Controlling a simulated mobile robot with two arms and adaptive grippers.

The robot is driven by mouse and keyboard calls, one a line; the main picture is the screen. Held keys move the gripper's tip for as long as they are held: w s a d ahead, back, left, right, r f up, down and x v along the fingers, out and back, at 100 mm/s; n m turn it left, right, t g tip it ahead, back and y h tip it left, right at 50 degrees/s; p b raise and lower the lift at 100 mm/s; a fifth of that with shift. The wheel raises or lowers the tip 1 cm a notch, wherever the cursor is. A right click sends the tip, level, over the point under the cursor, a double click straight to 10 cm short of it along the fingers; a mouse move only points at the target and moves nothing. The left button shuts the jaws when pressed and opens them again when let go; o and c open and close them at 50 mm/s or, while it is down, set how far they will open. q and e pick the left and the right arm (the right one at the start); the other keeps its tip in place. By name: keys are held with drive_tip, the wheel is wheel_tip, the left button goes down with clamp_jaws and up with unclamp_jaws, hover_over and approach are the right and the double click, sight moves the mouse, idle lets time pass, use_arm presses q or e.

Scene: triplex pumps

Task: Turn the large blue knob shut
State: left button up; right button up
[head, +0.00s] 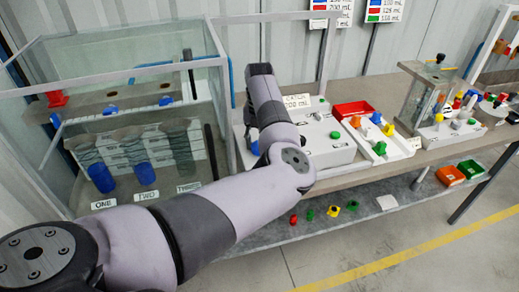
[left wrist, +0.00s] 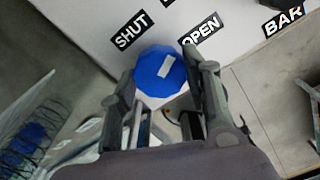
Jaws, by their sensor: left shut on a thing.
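The large blue knob (left wrist: 148,80) is a faceted disc with a short white mark on its face, in the left wrist view. It sits on a white panel (left wrist: 98,15) with the printed labels SHUT (left wrist: 132,30) and OPEN (left wrist: 201,29) beside it. The white mark runs up and down the picture with a slight tilt. My left gripper (left wrist: 165,74) has one finger on each side of the knob and is shut on it. In the head view my left arm hides most of this spot; a blue piece (head: 255,148) shows beside the arm. My right gripper is in neither view.
Right of my arm are a white box (head: 325,145) with a green knob and a red tray (head: 353,110). Several coloured knobs lie on the lower shelf (head: 385,222).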

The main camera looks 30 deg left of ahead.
use_arm(q)
drive_tip(key=n+b, duration=0.3)
drive_tip(key=n, duration=0.1)
drive_tip(key=shift+f, duration=0.15)
drive_tip(key=n+b, duration=0.2)
drive_tip(key=shift+n, duration=0.3)
drive_tip(key=n+b, duration=0.2)
drive_tip(key=n, duration=0.1)
drive_tip(key=shift+r+n+b, duration=0.2)
drive_tip(key=shift+n+b, duration=0.5)
drive_tip(key=shift+n, duration=0.9)
drive_tip(key=o, duration=1.2)
drive_tip(key=shift+c, duration=0.2)
